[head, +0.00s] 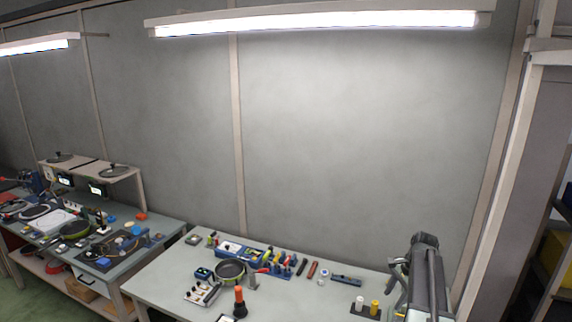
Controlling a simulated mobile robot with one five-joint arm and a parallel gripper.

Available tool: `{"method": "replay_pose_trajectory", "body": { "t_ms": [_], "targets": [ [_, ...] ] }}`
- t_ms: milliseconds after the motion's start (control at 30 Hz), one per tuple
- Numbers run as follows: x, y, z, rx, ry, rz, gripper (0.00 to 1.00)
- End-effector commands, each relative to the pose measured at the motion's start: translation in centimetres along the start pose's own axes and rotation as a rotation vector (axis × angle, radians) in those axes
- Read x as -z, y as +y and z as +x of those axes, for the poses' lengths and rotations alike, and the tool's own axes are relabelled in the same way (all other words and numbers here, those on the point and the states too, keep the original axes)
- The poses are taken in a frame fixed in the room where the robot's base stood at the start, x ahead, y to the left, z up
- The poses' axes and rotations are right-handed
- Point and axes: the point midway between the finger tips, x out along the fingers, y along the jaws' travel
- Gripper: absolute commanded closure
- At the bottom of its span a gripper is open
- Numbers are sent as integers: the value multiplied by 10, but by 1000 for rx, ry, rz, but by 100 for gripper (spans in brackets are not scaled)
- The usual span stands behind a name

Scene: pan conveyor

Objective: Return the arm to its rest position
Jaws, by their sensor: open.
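My arm (428,275) stands at the lower right of the head view, folded upright in front of the right end of the near workbench (150,283). My gripper (396,285) shows as dark curved fingers on the left side of the arm. It is open, and I see nothing held in it. It is close to a white cylinder and a yellow cylinder (375,307) in the picture; I cannot tell the gap in depth. The lower part of the arm is cut off by the frame edge.
A pan (230,271), an orange-topped tool (239,300), a blue tray (240,252) and several small parts lie on the near bench. A second cluttered bench (165,232) with a shelf of lids stands left. A post (512,150) and rack are at right.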

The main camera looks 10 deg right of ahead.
Motion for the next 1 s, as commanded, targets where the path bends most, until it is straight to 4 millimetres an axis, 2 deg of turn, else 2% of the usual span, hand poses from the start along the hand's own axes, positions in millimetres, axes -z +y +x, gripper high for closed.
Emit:
{"method": "replay_pose_trajectory", "body": {
  "t_ms": [33, 67, 100, 200, 300, 400, 600, 633, 700, 867, 1000],
  "targets": [
    [-52, -7, 11, -21, 9, -146, 54],
    [-78, -11, 16, -33, 15, -235, 54],
    [-111, -16, 24, -49, 23, -354, 54],
    [-186, -19, 38, -86, 39, -635, 54],
    [-248, -15, 49, -116, 52, -877, 54],
    [-299, -6, 56, -143, 61, -1088, 54],
    [-386, 21, 67, -190, 76, -1476, 54],
    [-394, 25, 71, -196, 78, -1522, 54],
    [-381, 26, 103, -199, 73, -1499, 54],
    [-373, 37, 148, -209, 61, -1493, 54],
    [-362, 50, 197, -220, 49, -1489, 54]
  ]
}}
